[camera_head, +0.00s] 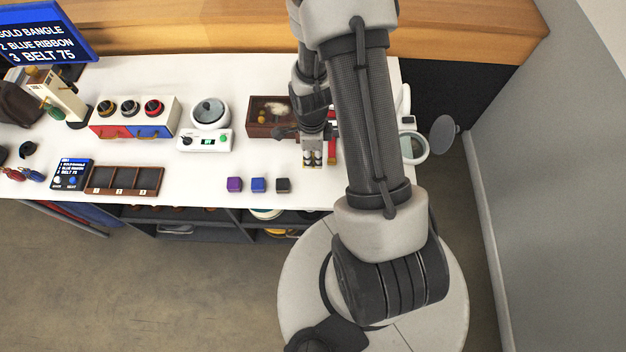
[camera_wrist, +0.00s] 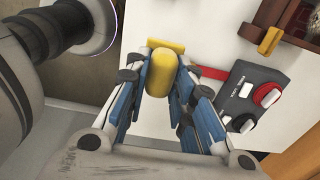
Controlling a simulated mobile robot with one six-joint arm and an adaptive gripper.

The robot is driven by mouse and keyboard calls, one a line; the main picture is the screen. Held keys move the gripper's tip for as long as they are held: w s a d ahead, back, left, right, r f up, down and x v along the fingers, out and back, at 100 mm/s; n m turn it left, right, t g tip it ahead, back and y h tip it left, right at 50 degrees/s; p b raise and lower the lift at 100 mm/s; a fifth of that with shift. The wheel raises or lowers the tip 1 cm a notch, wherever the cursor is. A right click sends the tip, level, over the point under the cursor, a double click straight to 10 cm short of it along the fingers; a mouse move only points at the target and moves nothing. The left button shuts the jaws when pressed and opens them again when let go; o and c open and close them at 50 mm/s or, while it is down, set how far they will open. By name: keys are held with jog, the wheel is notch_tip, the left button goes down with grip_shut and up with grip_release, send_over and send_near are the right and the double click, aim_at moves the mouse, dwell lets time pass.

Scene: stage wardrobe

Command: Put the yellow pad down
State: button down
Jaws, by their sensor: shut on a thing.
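The yellow pad (camera_wrist: 159,76) is between the two blue-lined fingers of my gripper (camera_wrist: 158,88) in the wrist view, and the fingers are shut on it. Another flat yellow piece (camera_wrist: 178,46) shows just beyond it; I cannot tell whether it is part of the pad. In the head view my gripper (camera_head: 312,162) points down over the front right of the white table (camera_head: 210,165). The pad is hard to make out there. I cannot tell whether its underside touches the table.
Purple (camera_head: 234,184), blue (camera_head: 258,185) and black (camera_head: 283,185) pads stand in a row left of my gripper near the front edge. A wooden tray (camera_head: 255,130) is behind.

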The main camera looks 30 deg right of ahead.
notch_tip(320, 180, down, 11)
jog(key=b, duration=0.3)
jog(key=shift+r+b, duration=0.2)
jog(key=shift+b, duration=0.2)
jog(key=shift+f+b, duration=1.7)
jog(key=shift+f, duration=0.7)
jog(key=shift+f+b, duration=0.2)
jog(key=shift+b, duration=0.1)
jog(key=c, duration=1.4)
grip_release()
jog(key=shift+o, duration=0.2)
jog(key=shift+r, duration=0.2)
